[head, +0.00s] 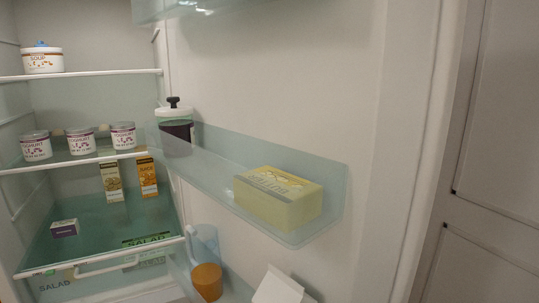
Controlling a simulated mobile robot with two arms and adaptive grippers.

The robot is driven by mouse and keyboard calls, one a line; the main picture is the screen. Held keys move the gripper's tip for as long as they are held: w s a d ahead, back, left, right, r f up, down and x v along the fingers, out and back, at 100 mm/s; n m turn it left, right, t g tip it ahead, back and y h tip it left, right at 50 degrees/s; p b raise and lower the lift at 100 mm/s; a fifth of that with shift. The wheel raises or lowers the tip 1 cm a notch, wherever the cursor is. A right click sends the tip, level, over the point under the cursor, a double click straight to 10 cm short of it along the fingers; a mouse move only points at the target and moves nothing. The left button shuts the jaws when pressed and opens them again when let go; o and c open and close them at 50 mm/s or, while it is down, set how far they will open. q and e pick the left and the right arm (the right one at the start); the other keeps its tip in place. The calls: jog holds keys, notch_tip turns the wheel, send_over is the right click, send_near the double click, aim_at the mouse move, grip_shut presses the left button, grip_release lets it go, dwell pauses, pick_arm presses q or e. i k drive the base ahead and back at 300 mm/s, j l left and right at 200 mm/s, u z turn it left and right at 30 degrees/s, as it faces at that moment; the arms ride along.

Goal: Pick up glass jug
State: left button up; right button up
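A clear glass jug (207,278) with orange liquid in its lower part stands in the low door shelf of the open fridge, at the bottom of the head view. Its upper part is see-through and pale blue, and its base is cut off or hidden by the picture's lower area. A clear glass container (176,134) with dark purple contents and a black knob on its lid stands in the middle door shelf (212,178), behind the shelf's glassy front. Neither of my grippers is in view.
A yellow butter box (278,198) sits in the middle door shelf. A white carton (277,288) is right of the jug. A white panelled door (500,190) is at the right.

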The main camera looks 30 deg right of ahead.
aim_at(204, 258)
jog(key=l+u, duration=0.25)
jog(key=l, duration=0.4)
jog(key=l+u, duration=0.2)
jog(key=l, duration=0.45)
jog(key=l+u, duration=0.25)
jog(key=l, duration=0.4)
jog(key=k+l+u, duration=0.2)
jog(key=l, duration=0.4)
jog(key=j+z, duration=0.45)
jog(key=j, duration=0.75)
jog(key=i+j, duration=0.1)
jog(key=j, duration=0.25)
jog(key=i+j, duration=0.1)
jog(key=j, duration=0.3)
jog(key=i+j+z, duration=0.1)
jog(key=j+z, duration=0.6)
jog(key=z, duration=0.15)
jog(key=j+z, duration=0.4)
jog(key=z, duration=0.4)
